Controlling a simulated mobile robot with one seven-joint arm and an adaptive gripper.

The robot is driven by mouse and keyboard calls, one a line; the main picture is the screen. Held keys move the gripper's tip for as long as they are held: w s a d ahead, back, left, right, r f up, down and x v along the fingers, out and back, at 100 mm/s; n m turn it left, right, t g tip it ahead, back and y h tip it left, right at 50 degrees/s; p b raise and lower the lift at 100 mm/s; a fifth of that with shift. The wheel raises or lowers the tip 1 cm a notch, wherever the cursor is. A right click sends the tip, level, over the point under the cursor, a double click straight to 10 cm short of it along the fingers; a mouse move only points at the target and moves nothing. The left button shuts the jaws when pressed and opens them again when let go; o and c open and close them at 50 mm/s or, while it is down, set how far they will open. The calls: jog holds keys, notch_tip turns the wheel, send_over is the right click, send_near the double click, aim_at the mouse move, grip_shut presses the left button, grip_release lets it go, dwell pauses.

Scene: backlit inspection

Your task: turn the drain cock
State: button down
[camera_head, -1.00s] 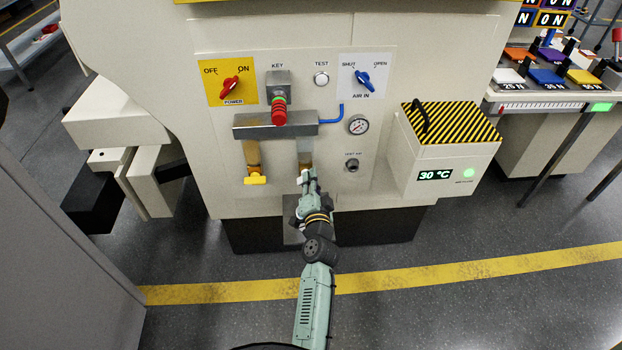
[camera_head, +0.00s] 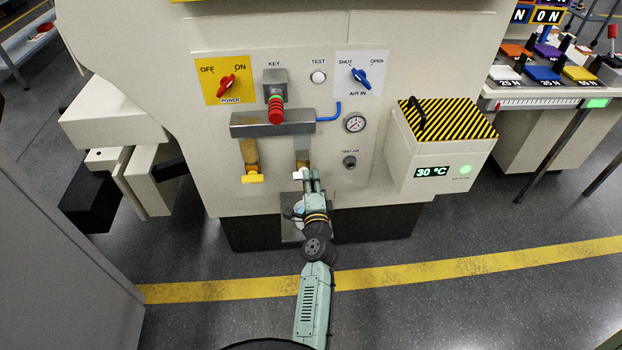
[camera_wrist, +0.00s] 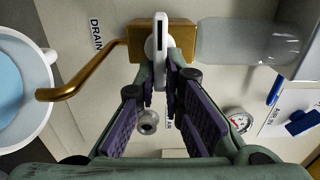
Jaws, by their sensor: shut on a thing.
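The drain cock is a brass valve body (camera_wrist: 123,48) with a white lever (camera_wrist: 161,32), under a clear bowl (camera_wrist: 245,42) in the wrist view. A bent brass spout (camera_wrist: 75,82) runs from it towards a white vessel (camera_wrist: 48,55) holding pale blue liquid. The word DRAIN is printed beside the spout. My gripper (camera_wrist: 160,75) has its purple-padded fingers on either side of the lever and is shut on it. In the head view the white lever (camera_head: 298,173) shows small beside my gripper (camera_head: 309,177); the fingers and wrist hide part of the cock and vessel.
A second bowl with a yellow handle (camera_head: 253,179) hangs to the left. Above are a grey metal block (camera_head: 272,123), a red key knob (camera_head: 276,110) and a gauge (camera_head: 355,124). A striped-lid box (camera_head: 440,150) juts out at the right.

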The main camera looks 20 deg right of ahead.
jog(key=shift+r, duration=0.1)
dwell(0.3)
jog(key=c, duration=1.7)
grip_release()
jog(key=v, duration=0.7)
jog(key=shift+s, duration=0.25)
jog(key=shift+a, duration=0.1)
